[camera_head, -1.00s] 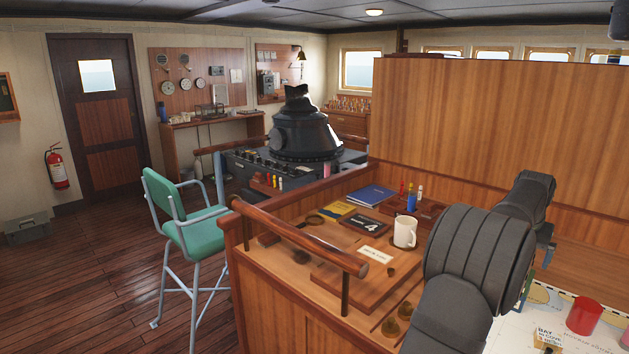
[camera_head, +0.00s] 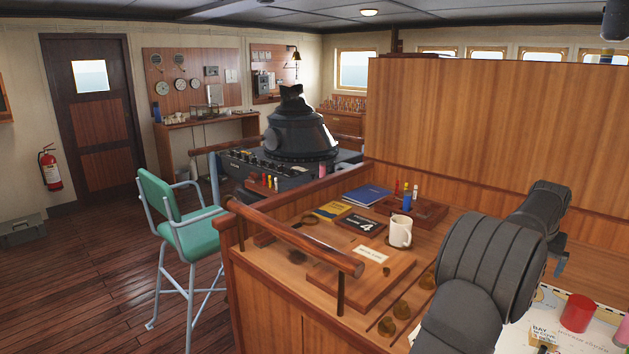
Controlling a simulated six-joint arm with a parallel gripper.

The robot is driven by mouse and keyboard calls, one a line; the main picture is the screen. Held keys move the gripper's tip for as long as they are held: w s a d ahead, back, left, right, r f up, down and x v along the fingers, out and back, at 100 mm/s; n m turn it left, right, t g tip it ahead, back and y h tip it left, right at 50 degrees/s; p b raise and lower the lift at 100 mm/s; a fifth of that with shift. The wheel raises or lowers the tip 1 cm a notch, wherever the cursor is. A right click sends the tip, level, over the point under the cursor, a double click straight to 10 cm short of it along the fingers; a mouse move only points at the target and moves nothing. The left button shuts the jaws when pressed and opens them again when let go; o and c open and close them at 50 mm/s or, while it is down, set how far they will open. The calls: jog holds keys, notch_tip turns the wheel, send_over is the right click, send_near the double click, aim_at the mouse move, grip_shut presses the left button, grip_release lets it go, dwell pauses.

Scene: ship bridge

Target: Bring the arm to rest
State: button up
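My arm shows at the right, with its large dark grey ribbed joint (camera_head: 490,262) in front of the wooden counter. A further dark link rises behind this joint towards the right. Below that link, a small dark part at its far end, apparently my gripper (camera_head: 559,266), hangs over the counter. Its fingers are too small and hidden to show whether they are open or shut. I see nothing held there.
A white mug (camera_head: 400,232), a blue book (camera_head: 366,195) and a wooden board (camera_head: 350,280) lie left of my arm. A red cylinder (camera_head: 577,313) stands on a chart at lower right. A wooden rail (camera_head: 300,242) and a tall panel (camera_head: 490,130) border the counter.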

jog(key=s+d+r, duration=0.2)
jog(key=s+r, duration=0.2)
jog(key=s, duration=0.2)
jog(key=s+a+f+n, duration=0.1)
jog(key=s+a+f, duration=0.2)
jog(key=s+a, duration=0.65)
jog(key=s+a+f, duration=0.2)
jog(key=s+a, duration=0.6)
jog(key=a, duration=0.2)
jog(key=shift+w+a+f, duration=1.35)
jog(key=shift+a+f, duration=0.05)
jog(key=shift+f, duration=0.2)
